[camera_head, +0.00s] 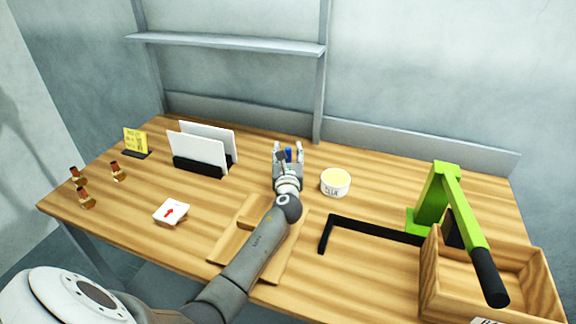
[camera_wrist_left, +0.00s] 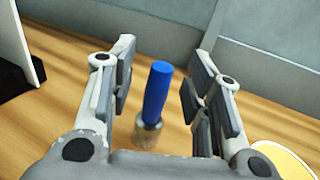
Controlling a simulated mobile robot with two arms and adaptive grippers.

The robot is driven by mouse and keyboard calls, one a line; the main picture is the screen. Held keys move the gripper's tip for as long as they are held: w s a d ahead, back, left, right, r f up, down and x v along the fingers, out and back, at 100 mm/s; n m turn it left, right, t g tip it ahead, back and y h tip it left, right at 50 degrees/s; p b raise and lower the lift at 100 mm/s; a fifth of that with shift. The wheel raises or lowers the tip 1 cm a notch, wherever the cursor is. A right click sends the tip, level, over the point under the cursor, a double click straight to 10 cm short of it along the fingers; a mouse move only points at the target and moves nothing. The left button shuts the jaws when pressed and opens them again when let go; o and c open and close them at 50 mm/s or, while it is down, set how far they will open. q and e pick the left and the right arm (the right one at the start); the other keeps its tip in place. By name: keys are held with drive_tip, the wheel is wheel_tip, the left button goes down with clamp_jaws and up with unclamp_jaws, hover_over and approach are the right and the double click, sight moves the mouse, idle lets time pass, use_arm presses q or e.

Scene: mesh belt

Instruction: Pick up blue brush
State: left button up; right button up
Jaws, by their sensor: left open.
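The blue brush (camera_wrist_left: 155,100) stands upright on the wooden table, its blue handle up and a metallic, pale lower part at the table. In the head view only a bit of its blue handle (camera_head: 288,154) shows between the fingers of my left gripper (camera_head: 287,152). In the left wrist view my left gripper (camera_wrist_left: 160,88) is open, with one finger on each side of the brush and a visible gap to both. My right gripper is not in view.
A white tub (camera_head: 335,183) with yellow contents stands close right of my left gripper. A black holder with white panels (camera_head: 197,153) stands to the left. A green press (camera_head: 437,195) and wooden crate (camera_head: 541,286) are at right. A shelf (camera_head: 230,43) hangs behind.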

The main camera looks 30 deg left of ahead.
use_arm(q)
drive_tip(key=shift+x, duration=0.8)
drive_tip(key=shift+f, duration=0.1)
drive_tip(key=shift+d, duration=0.1)
drive_tip(key=c, duration=1)
